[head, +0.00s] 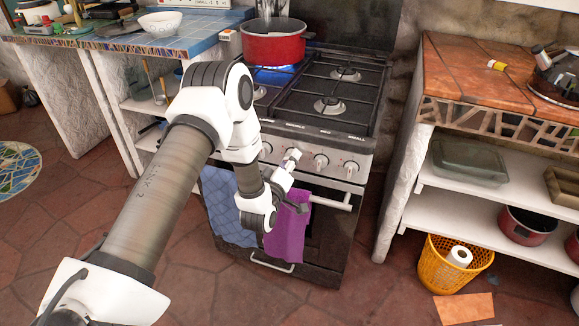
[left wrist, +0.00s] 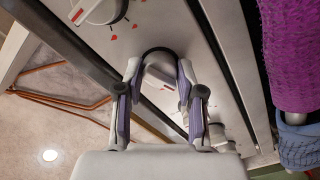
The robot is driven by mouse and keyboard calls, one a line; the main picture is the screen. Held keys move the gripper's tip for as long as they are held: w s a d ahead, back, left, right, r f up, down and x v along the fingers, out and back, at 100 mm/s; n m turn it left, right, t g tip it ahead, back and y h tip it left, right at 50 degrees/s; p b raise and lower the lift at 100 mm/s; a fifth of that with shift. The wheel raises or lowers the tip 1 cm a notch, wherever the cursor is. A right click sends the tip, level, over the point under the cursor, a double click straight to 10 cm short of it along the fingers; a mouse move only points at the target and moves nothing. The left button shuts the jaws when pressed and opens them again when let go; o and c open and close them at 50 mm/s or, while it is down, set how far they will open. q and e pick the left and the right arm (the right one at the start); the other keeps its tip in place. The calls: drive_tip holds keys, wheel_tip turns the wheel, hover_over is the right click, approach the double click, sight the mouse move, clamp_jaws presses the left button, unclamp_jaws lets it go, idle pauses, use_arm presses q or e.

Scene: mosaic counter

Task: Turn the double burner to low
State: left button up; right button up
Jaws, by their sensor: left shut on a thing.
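The black stove (head: 330,95) has a steel front panel with a row of several round knobs. My left gripper (head: 291,157) is at this panel, with its fingers around a knob near the left-middle of the row. In the left wrist view, the fingers of my left gripper (left wrist: 158,66) close on both sides of this knob (left wrist: 158,53). Another knob (left wrist: 103,8) with red marks beside it shows at the upper left there. My right gripper is not in view.
A red pot (head: 273,46) stands on the back left burner, with blue flame under it. A blue towel (head: 225,205) and a purple towel (head: 287,225) hang on the oven door below the panel. The oven handle (head: 335,202) sticks out just below the knobs.

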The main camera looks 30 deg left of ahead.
use_arm(q)
drive_tip(key=shift+n+b, duration=1.8)
drive_tip(key=shift+n, duration=0.9)
drive_tip(key=shift+r, duration=0.1)
drive_tip(key=o, duration=1.1)
drive_tip(key=shift+o, duration=0.2)
drive_tip(key=v, duration=1.2)
